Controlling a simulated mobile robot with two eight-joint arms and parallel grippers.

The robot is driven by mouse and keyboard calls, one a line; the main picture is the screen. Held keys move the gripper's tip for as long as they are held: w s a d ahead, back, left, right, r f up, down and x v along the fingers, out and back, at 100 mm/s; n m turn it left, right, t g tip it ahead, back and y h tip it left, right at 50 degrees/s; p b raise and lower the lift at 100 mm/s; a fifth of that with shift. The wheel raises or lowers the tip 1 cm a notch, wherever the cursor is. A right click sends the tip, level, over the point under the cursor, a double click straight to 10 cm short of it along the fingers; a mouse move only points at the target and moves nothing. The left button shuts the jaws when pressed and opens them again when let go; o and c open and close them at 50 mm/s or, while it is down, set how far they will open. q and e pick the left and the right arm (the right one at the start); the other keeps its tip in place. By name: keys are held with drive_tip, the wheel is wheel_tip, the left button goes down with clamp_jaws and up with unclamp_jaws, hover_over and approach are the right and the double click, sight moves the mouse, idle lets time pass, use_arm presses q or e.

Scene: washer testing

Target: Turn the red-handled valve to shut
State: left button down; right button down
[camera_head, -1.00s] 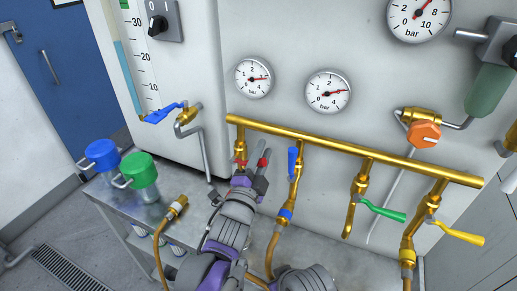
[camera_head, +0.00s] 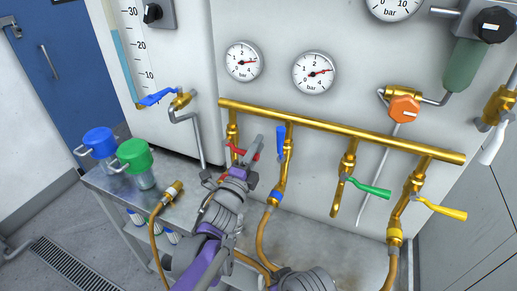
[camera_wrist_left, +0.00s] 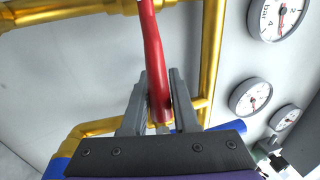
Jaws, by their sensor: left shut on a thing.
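The red-handled valve (camera_head: 232,132) is the leftmost branch under the brass manifold pipe (camera_head: 340,130). Its red handle (camera_head: 256,149) is partly hidden by my left gripper (camera_head: 252,158) in the head view. In the left wrist view the red handle (camera_wrist_left: 152,50) runs from the top edge down between the two grey fingers of my left gripper (camera_wrist_left: 158,95). The fingers are shut on the handle near its free end. My right gripper is not in view.
A blue-handled valve (camera_head: 281,145) hangs close to the right of my left gripper. Green (camera_head: 370,188) and yellow (camera_head: 440,207) handles follow further right. A brass-ended hose (camera_head: 172,190) and blue (camera_head: 99,140) and green (camera_head: 134,153) capped containers are at left.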

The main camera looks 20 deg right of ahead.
use_arm(q)
drive_tip(key=shift+f, duration=0.1)
drive_tip(key=c, duration=0.7)
unclamp_jaws()
drive_tip(key=shift+a, duration=0.1)
drive_tip(key=b+v, duration=0.1)
drive_tip(key=v, duration=0.9)
drive_tip(key=shift+s+a+f, duration=0.1)
drive_tip(key=shift+s+a, duration=0.1)
drive_tip(key=shift+s, duration=0.1)
drive_tip(key=shift+a, duration=0.1)
